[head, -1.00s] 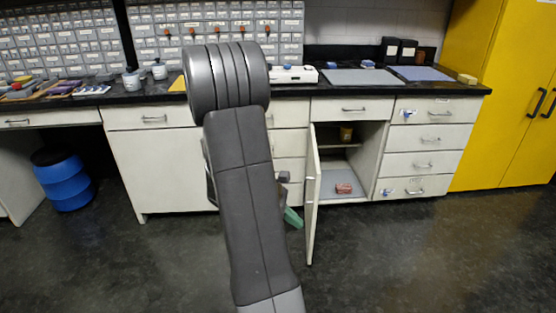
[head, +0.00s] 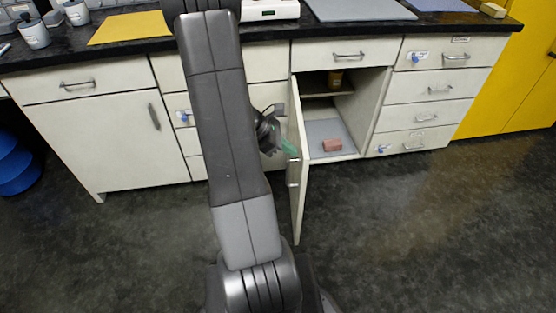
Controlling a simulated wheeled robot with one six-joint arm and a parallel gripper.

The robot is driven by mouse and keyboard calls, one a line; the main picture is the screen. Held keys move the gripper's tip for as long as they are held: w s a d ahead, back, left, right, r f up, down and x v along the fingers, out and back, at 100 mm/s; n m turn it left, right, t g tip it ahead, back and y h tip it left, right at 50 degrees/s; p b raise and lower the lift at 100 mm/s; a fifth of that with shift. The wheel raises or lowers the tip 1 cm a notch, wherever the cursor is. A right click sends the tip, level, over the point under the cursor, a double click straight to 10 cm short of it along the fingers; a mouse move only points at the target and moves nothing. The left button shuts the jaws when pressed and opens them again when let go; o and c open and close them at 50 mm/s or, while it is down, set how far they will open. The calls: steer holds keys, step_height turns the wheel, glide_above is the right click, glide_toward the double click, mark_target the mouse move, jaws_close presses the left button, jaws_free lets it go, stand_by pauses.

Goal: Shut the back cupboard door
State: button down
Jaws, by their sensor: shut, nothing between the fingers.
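The back cupboard door (head: 298,200) is white and stands wide open. It juts out toward me from the left side of its opening. The open cupboard (head: 350,132) shows a shelf, with a brown jar (head: 335,78) on it and a reddish block (head: 332,145) on the cupboard floor. My gripper (head: 289,149), with green fingers, is at the left, outer face of the door, about mid-height. It is shut and holds nothing. I cannot tell whether its fingertips touch the door. My arm hides part of the cabinets to the left.
The drawers (head: 425,95) right of the cupboard are shut. A yellow cabinet (head: 515,90) stands at the far right, and a blue barrel (head: 15,165) at the left edge. The dark floor (head: 420,230) right of the door is clear.

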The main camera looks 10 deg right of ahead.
steer(key=shift+s+d, duration=0.15)
steer(key=shift+d, duration=0.15)
steer(key=shift+d, duration=0.1)
